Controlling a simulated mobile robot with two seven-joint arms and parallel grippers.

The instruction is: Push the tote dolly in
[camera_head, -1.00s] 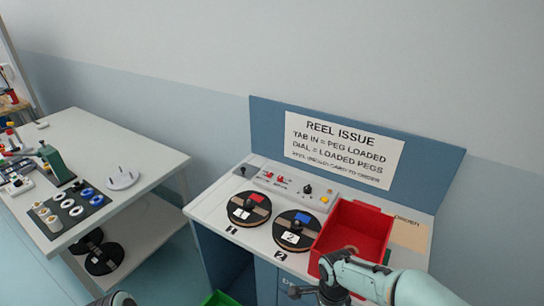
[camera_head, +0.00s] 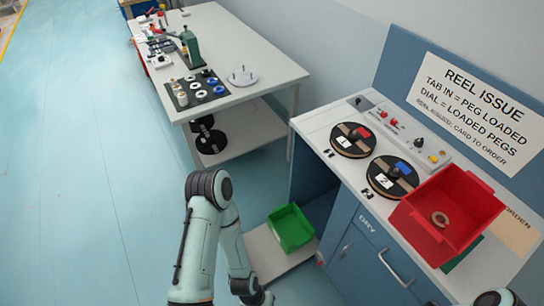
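The tote dolly (camera_head: 263,259) is a low, pale platform on the floor at the lower middle. A green tote (camera_head: 291,228) sits on it. It stands at the open bay (camera_head: 313,186) under the reel counter, with its front part sticking out into the aisle. My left arm comes up from the bottom edge and bends down beside the dolly. Its lower end is near the dolly's front edge at the bottom of the picture; the fingers are not clearly seen. Only a small part of my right arm shows at the bottom right, and its gripper is out of view.
The reel counter (camera_head: 323,118) carries two black reels, a control panel and a red tote (camera_head: 452,212) with a small ring inside. Its blue cabinet (camera_head: 362,258) stands right of the bay. A white workbench (camera_head: 262,68) stands behind. The floor at left is clear.

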